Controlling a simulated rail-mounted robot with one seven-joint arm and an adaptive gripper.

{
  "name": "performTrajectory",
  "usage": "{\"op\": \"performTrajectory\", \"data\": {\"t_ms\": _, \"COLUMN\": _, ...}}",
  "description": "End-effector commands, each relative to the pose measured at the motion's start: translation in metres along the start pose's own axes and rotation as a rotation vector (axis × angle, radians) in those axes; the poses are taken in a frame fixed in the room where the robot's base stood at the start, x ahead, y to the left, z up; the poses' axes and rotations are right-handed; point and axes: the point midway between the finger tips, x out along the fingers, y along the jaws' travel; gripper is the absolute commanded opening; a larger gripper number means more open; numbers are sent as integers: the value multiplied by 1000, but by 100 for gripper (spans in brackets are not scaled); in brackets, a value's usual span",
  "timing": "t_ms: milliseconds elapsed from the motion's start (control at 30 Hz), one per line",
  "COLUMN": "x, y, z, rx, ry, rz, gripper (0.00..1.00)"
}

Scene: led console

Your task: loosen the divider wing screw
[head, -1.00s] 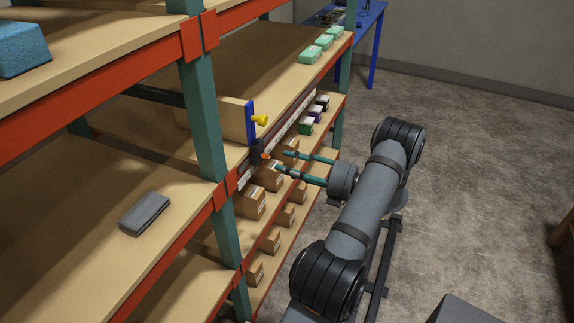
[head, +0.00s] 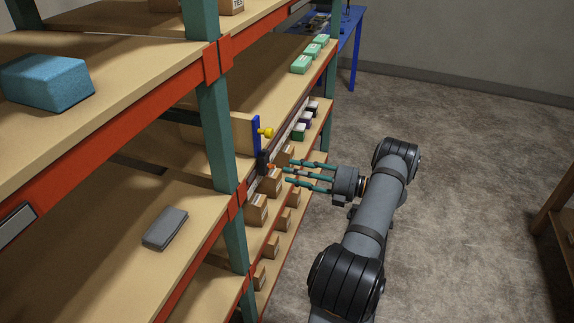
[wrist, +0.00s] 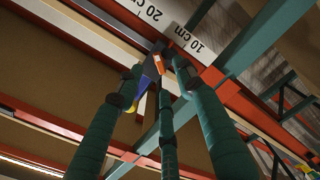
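The divider is a wooden panel with a blue end plate (head: 256,136) and a yellow knob (head: 265,132) facing the aisle. Below it, on the shelf's front rail, is a dark block (head: 262,161) with a small orange piece (head: 271,167), which looks like the wing screw. My three-fingered teal gripper (head: 288,171) is open and level, with its tips just short of the orange piece. In the wrist view the orange piece (wrist: 158,62) lies between the fingertips of my gripper (wrist: 158,75). The fingers partly cover the blue plate. Contact cannot be told.
A white scale strip (wrist: 175,28) marked in centimetres runs along the rail. A teal upright (head: 217,130) stands left of the divider. Cardboard boxes (head: 257,210) fill the lower shelves. A grey flat case (head: 165,229) lies on the left shelf.

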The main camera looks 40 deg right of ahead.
Motion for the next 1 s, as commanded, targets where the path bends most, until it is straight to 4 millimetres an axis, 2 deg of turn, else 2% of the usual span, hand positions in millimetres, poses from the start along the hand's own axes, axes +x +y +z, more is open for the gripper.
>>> {"op": "performTrajectory", "data": {"t_ms": 33, "x": 2, "y": 5, "z": -1, "rx": 87, "ry": 0, "rz": 1, "gripper": 38}}
{"op": "performTrajectory", "data": {"t_ms": 233, "x": 10, "y": 4, "z": -1, "rx": 464, "ry": -1, "rz": 1, "gripper": 38}}
{"op": "performTrajectory", "data": {"t_ms": 400, "x": 32, "y": 0, "z": 0, "rx": 445, "ry": 1, "rz": 0, "gripper": 38}}
{"op": "performTrajectory", "data": {"t_ms": 600, "x": 45, "y": 0, "z": 0, "rx": 443, "ry": -1, "rz": 0, "gripper": 38}}
{"op": "performTrajectory", "data": {"t_ms": 1000, "x": 50, "y": 0, "z": 0, "rx": 443, "ry": -2, "rz": 1, "gripper": 38}}
